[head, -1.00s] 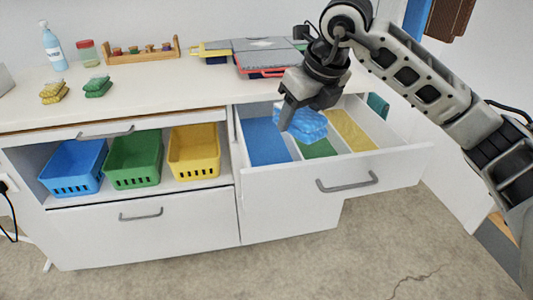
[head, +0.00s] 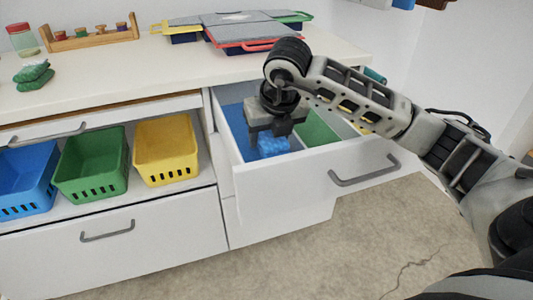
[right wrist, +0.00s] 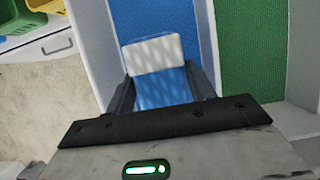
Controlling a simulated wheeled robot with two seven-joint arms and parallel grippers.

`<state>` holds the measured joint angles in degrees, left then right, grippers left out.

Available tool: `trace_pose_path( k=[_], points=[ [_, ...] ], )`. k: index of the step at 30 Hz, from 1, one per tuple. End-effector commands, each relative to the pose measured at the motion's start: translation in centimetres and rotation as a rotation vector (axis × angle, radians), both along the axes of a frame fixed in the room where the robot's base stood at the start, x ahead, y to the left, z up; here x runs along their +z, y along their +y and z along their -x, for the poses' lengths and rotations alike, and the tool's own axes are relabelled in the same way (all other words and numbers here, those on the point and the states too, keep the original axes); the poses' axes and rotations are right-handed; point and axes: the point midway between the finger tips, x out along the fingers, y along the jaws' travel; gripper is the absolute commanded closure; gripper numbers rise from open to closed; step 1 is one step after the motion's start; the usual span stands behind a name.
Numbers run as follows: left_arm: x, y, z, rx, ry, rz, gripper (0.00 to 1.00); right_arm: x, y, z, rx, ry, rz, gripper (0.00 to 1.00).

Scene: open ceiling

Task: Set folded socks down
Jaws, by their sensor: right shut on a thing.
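The blue folded socks (head: 272,144) are held low inside the open drawer, over its blue-lined left compartment (head: 234,115). My right gripper (head: 265,136) is shut on them and reaches down into the drawer. In the right wrist view the socks (right wrist: 160,88) show a pale end and a blue part between the two fingers, above the blue lining (right wrist: 195,20). I cannot tell whether the socks touch the drawer bottom. The green-lined compartment (head: 318,130) lies to the right. My left gripper is not in view.
The drawer front (head: 300,185) and its dividers stand close around the gripper. Blue (head: 25,180), green (head: 92,165) and yellow baskets (head: 166,150) sit on the left shelf. Green folded socks (head: 34,76) lie on the counter, with stacked boards (head: 235,30) behind the drawer.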

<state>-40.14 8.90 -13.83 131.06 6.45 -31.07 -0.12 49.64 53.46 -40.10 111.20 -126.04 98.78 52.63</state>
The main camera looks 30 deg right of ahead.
Motion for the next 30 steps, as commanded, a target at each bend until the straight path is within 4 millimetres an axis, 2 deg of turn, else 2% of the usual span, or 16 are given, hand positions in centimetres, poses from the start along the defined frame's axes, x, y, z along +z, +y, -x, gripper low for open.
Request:
trace_pose_path(
  k=[7, 12, 24, 25, 26, 27, 30],
  points=[
    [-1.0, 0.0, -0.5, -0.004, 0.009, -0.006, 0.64, -2.3, 0.0, 0.0, 0.0, 0.002, 0.0, 0.68],
    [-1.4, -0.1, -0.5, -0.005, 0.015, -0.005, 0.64, -4.7, 0.0, 0.0, 0.0, 0.002, 0.0, 0.68],
    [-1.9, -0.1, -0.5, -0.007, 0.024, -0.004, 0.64, -5.1, 0.0, 0.0, 0.0, 0.0, 0.0, 0.68],
    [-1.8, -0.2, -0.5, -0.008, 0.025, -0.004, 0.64, -5.0, 0.0, 0.0, 0.0, 0.0, 0.0, 0.38],
    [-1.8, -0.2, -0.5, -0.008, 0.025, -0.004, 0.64, -5.0, 0.0, 0.0, 0.0, 0.0, 0.0, 0.29],
    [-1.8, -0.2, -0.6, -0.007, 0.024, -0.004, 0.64, -5.0, 0.0, 0.0, 0.0, 0.0, 0.0, 0.24],
    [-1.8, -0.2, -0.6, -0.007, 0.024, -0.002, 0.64, -5.0, 0.0, 0.0, 0.001, 0.0, 0.0, 0.24]
  ],
)
